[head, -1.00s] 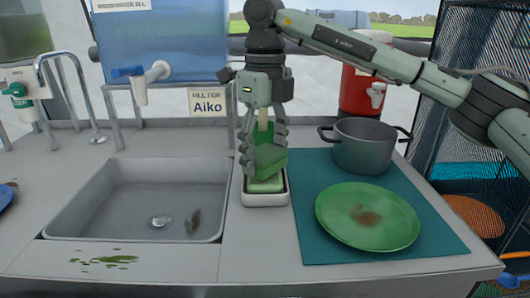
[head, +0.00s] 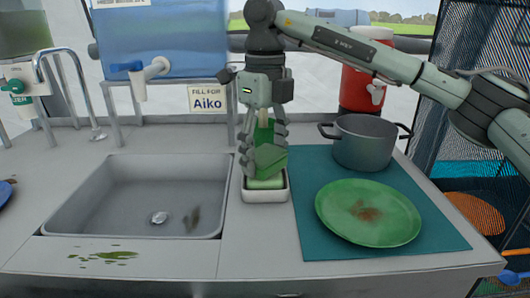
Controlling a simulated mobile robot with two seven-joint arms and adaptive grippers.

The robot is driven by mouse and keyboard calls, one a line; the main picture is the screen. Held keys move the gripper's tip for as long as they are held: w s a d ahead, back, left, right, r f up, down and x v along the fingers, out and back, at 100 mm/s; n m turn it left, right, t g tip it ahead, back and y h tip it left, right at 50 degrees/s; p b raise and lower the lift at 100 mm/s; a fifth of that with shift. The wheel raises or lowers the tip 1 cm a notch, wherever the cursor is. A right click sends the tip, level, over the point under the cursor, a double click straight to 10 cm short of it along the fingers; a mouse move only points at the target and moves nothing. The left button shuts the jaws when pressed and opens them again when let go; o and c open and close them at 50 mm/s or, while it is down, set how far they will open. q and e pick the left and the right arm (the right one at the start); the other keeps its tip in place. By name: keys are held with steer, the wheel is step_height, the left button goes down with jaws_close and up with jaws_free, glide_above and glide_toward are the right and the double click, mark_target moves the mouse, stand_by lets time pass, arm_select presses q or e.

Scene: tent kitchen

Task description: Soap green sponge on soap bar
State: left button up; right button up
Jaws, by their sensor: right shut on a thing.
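My right gripper (head: 263,165) points down over the soap dish and is shut on the green sponge (head: 268,157). The sponge is dark green and its upper part is partly hidden behind the fingers. A pale green soap bar (head: 265,184) lies in a small white dish (head: 265,196) right of the sink. The sponge's lower edge is right at the top of the soap bar and seems to touch it. My left gripper is out of view.
A sink (head: 135,195) lies left of the dish. A green plate (head: 368,213) with a brown stain and a grey pot (head: 366,141) stand on a teal mat (head: 318,240) to the right. A blue water tank (head: 160,40) and a red cooler (head: 360,80) stand behind.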

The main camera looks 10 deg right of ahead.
mark_target(265, 153)
steer(key=shift+o, duration=0.2)
steer(key=shift+f+b, duration=0.4)
steer(key=shift+f, duration=0.25)
stand_by(1.0)
steer(key=shift+r+p, duration=1.8)
steer(key=shift+r, duration=0.85)
steer(key=shift+c, duration=0.2)
steer(key=shift+r+p, duration=0.45)
steer(key=shift+r, duration=0.5)
